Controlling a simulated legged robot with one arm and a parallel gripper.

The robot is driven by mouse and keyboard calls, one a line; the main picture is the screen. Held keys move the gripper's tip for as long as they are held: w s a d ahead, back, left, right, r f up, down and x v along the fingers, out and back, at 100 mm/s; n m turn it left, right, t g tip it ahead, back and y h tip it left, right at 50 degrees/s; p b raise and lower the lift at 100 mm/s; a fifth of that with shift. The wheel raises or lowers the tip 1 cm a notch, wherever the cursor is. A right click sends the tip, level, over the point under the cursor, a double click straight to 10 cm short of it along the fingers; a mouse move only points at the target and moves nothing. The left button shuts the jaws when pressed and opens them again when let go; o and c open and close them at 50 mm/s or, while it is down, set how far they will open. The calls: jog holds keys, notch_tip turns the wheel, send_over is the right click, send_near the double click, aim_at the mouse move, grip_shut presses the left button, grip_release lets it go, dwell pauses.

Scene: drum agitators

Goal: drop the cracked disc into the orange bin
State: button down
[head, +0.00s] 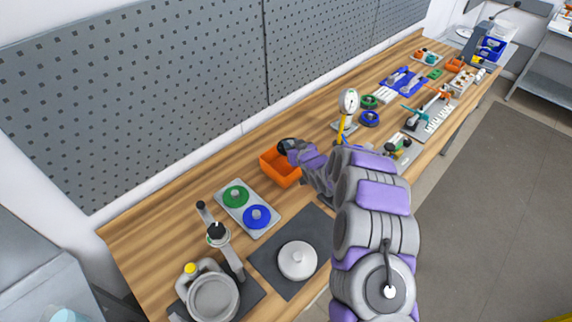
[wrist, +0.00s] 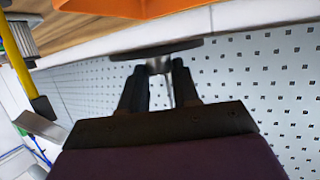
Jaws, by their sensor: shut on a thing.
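My gripper (wrist: 158,70) is shut on the silvery knob of a dark grey disc (wrist: 155,49), seen edge-on in the wrist view. No crack shows from this side, so I cannot tell if it is the cracked disc. The orange bin (head: 281,176) stands on the bench in the head view, partly hidden by my arm. My gripper and the dark disc (head: 286,144) appear over the bin's back right part. The orange bin wall (wrist: 120,7) also shows at the top of the wrist view, apart from the disc.
A grey tray (head: 263,224) holds a green disc (head: 236,195) and a blue disc (head: 257,215), left of the bin. A pale disc (head: 297,260) lies on a dark mat (head: 268,262). A dial gauge (head: 348,102) stands behind my arm. A perforated panel (head: 150,100) rises behind the bench.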

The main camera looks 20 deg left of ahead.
jog(key=f, duration=0.3)
jog(key=shift+a+f, duration=0.15)
jog(key=shift+a, duration=0.15)
jog(key=shift+w+d+f, duration=0.1)
jog(key=shift+f, duration=0.5)
jog(key=shift+d, duration=0.1)
jog(key=c, duration=1.1)
grip_release()
jog(key=shift+r, duration=0.1)
jog(key=o, duration=0.4)
jog(key=shift+c, duration=0.2)
jog(key=v, duration=1.7)
